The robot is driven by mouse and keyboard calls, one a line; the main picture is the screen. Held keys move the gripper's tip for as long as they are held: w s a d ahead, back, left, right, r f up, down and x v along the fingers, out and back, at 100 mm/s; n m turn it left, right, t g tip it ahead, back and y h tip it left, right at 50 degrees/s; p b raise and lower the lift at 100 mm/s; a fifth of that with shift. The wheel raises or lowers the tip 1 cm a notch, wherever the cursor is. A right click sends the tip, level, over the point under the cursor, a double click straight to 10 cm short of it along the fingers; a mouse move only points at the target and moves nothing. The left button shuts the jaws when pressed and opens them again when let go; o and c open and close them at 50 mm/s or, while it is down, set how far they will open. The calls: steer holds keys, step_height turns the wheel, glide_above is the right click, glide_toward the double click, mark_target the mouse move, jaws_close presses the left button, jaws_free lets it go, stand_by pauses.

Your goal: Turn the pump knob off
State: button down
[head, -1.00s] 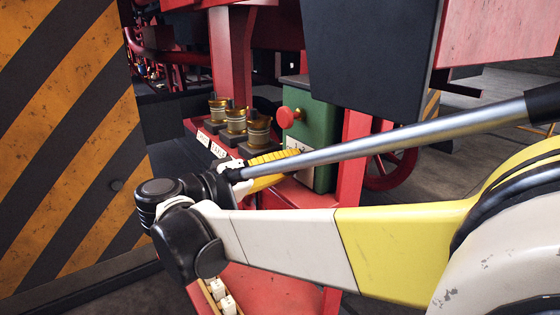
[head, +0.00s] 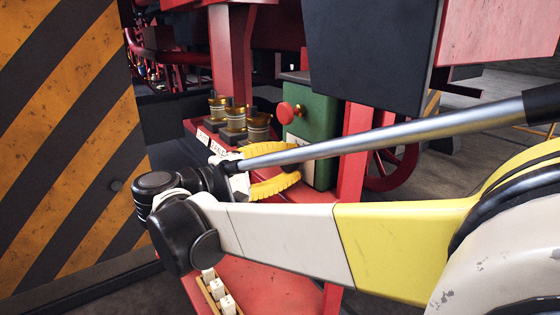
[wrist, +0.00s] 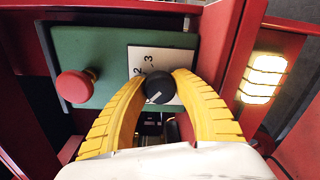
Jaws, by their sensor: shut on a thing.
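The pump knob (wrist: 159,88) is a small black round knob with a white mark, on a white plate (wrist: 150,60) with the numbers 2 and 3 showing. The plate is on the green control box (wrist: 108,52). My gripper (wrist: 161,80) has its yellow ribbed fingers on both sides of the knob and is shut on it. In the head view the green box (head: 318,122) stands behind my gripper (head: 296,165), and the knob is hidden.
A red push button (wrist: 76,86) is left of the knob on the same box. A lit caged lamp (wrist: 262,78) is to the right, past a red post. Several brass cups (head: 233,122) stand left of the box. White blocks (head: 220,292) lie lower down.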

steer(key=shift+n, duration=1.1)
steer(key=c, duration=1)
jaws_free()
steer(key=v, duration=1.2)
